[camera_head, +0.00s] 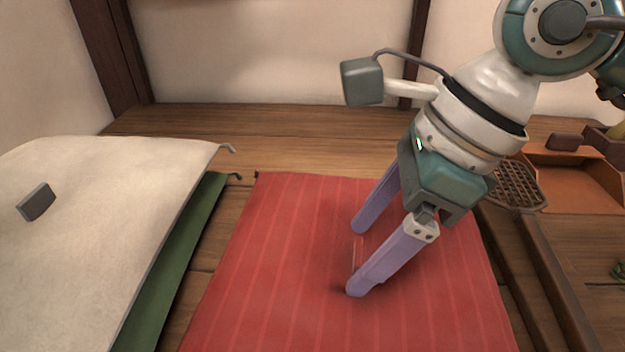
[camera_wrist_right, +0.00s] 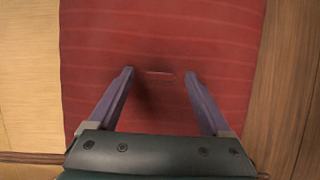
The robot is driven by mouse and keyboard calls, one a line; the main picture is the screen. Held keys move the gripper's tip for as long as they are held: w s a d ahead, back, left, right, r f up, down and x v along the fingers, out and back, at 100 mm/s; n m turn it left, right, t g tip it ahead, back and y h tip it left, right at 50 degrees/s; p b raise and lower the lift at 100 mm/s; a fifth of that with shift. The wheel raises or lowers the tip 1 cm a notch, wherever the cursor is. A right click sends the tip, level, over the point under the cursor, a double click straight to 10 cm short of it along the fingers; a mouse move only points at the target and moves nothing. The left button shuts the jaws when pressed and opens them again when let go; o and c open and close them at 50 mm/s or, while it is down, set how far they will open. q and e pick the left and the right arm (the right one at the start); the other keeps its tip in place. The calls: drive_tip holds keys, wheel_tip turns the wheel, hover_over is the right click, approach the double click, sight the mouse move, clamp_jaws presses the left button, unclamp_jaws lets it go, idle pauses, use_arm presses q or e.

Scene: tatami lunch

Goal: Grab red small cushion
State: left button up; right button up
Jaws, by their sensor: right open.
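The red cushion (camera_head: 290,265) is flat, with thin lighter stripes, and lies on the wooden floor in the middle of the head view. It fills the middle of the right wrist view (camera_wrist_right: 160,40). My right gripper (camera_head: 356,260) is open with its two purple fingers pointing down at the cushion. The fingertips are at or just above its top; contact is hard to tell. A small slit-like mark (camera_wrist_right: 160,72) on the cushion shows between the fingers in the wrist view (camera_wrist_right: 160,90). Part of the cushion is hidden behind the fingers. My left gripper is not in view.
A cream cushion (camera_head: 110,200) lies over a green one (camera_head: 175,270) at the left, with a small dark block (camera_head: 36,202) on top. At the right are a wooden ledge (camera_head: 550,270), a dark woven grid (camera_head: 515,185) and an orange-brown tray (camera_head: 575,180).

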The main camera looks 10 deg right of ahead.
drive_tip(key=shift+a+f, duration=0.1)
drive_tip(key=shift+f, duration=0.2)
drive_tip(key=shift+w+r, duration=0.1)
clamp_jaws()
idle(0.4)
